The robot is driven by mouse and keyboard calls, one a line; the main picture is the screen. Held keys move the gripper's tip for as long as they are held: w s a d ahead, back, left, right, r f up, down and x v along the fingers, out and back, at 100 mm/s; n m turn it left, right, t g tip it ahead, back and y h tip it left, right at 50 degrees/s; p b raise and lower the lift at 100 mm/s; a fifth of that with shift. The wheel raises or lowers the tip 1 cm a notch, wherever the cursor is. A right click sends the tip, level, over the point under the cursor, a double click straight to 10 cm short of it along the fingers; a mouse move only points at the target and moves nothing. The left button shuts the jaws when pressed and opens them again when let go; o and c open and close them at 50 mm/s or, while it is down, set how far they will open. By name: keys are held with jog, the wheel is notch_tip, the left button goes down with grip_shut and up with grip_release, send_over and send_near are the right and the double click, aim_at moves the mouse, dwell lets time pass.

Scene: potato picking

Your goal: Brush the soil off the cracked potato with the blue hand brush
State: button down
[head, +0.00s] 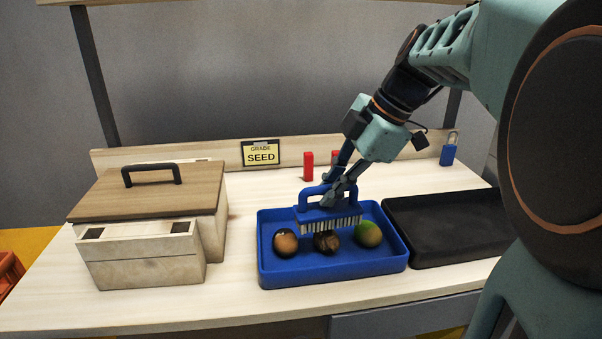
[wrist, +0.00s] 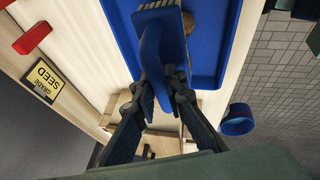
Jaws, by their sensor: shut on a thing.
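The blue hand brush (head: 328,214) is in my gripper (head: 338,188), which is shut on its handle; the handle also shows between the fingers in the wrist view (wrist: 150,50). The brush is level, bristles down, over the blue tray (head: 335,273). Below it lies a dark, patchy brown potato (head: 327,243), its top hidden by the bristles. It looks like the cracked, soiled one, but the crack is not clear. I cannot tell whether the bristles touch it. A brown potato with a dark, pale-spotted top (head: 285,245) lies to its left, a greenish potato (head: 368,235) to its right.
A black tray (head: 440,257) stands right of the blue tray. A wooden-lidded box (head: 150,190) and a smaller pale box (head: 148,262) stand left. A "GRADE SEED" sign (head: 261,153), a red block (head: 308,166) and a blue padlock (head: 448,155) are at the back. The front strip is clear.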

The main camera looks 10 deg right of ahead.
aim_at(319, 208)
jog(key=shift+f+b, duration=1.05)
jog(key=shift+f, duration=0.1)
dwell(1.0)
